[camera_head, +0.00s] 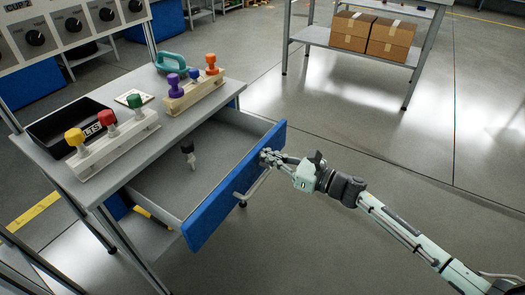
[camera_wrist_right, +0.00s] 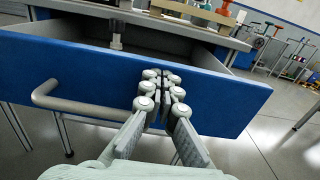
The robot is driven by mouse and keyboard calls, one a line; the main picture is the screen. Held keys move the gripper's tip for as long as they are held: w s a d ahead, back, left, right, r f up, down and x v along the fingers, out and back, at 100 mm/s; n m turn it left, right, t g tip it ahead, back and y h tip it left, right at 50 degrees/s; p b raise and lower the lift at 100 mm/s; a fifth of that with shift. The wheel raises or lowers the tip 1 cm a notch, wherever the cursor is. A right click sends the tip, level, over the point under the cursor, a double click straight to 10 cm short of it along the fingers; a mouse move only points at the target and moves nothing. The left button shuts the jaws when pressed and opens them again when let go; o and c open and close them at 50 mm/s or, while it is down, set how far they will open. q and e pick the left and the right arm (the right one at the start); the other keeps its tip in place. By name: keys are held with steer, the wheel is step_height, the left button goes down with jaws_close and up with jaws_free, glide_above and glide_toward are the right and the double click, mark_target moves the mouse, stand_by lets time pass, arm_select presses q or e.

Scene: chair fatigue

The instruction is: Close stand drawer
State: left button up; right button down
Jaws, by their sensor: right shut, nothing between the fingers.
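The stand drawer (camera_head: 240,183) is pulled out from under the stand's tabletop. Its blue front and grey inside show in the head view. In the wrist view the blue drawer front (camera_wrist_right: 90,75) fills the middle, with a grey bar handle (camera_wrist_right: 85,105) on it. My right gripper (camera_head: 268,157) is shut and empty. Its fingertips are at the outer face of the drawer front, right of the handle in the wrist view (camera_wrist_right: 161,85), and seem to touch it. My left gripper is not in view.
A small dark-topped object (camera_head: 188,150) is in the drawer. The stand's tabletop (camera_head: 150,88) holds a black bin (camera_head: 55,140) and racks with coloured knobs (camera_head: 120,140). A table with cardboard boxes (camera_head: 350,32) stands behind. The floor at right is clear.

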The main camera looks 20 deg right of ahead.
mark_target(204, 145)
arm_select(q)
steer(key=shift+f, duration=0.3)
arm_select(e)
steer(key=shift+w+a, duration=0.35)
steer(key=shift+w, duration=0.1)
